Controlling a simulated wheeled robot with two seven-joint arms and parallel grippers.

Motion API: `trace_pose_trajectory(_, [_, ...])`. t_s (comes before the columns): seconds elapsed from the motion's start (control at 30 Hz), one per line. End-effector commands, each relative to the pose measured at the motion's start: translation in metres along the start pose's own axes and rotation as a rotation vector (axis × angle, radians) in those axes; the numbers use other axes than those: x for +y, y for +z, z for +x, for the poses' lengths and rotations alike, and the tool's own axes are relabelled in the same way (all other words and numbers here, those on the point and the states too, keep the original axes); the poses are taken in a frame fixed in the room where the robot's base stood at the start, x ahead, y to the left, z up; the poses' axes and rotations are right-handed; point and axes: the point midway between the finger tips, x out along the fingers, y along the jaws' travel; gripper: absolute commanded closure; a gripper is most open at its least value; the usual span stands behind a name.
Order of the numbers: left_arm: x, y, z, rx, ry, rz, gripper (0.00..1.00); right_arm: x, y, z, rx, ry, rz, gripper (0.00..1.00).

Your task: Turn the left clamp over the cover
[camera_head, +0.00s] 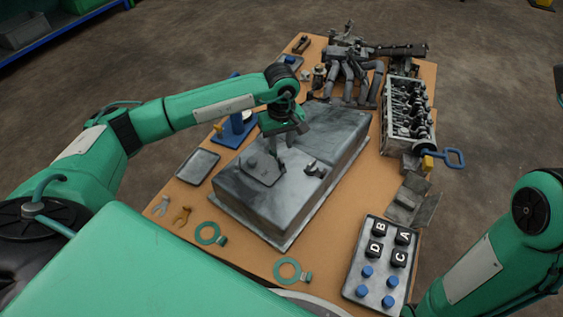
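A large grey metal box (318,137) lies on the wooden table. A flat grey cover (262,172) sits on the near left part of its top. A small raised piece at the cover's left edge may be the left clamp (250,161), but it is too small to tell how it is turned. A dark clamp-like part (315,169) stands on the box to the right of the cover. My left gripper (284,145) points down just above the cover's far edge. Its fingertips blend with the grey metal, so contact and opening are unclear. My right gripper is out of view.
The wooden table (190,195) also bears a grey tray (198,166), a block with lettered and blue knobs (381,262), green rings (210,233), pliers (181,216), an engine head (408,107) and dark pipes (352,75).

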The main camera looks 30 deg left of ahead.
Motion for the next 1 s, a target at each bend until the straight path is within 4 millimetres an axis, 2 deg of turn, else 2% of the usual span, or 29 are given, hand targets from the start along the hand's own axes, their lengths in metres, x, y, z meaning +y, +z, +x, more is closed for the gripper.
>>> trace_pose_trajectory(0.03, [0.0,0.001,0.017,-0.002,-0.002,0.0,0.68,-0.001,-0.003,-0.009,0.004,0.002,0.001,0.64])
trace_pose_trajectory(0.1, [0.0,0.0,0.029,-0.001,-0.001,-0.001,0.68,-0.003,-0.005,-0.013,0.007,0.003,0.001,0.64])
trace_pose_trajectory(0.3, [0.0,0.0,0.054,-0.002,0.0,0.0,0.68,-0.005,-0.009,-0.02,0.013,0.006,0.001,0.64])
trace_pose_trajectory(0.47, [0.0,0.0,0.062,0.0,0.0,0.0,0.68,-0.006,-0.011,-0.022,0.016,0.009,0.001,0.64])
trace_pose_trajectory(0.77, [0.0,0.0,0.063,0.0,0.0,-0.001,0.68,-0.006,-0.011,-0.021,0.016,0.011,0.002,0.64])
trace_pose_trajectory(0.93, [0.0,0.0,0.063,-0.001,0.0,-0.001,0.98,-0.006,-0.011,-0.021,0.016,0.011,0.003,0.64])
trace_pose_trajectory(1.0, [0.0,0.0,0.063,-0.001,0.0,-0.001,1.0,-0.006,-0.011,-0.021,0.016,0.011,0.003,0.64])
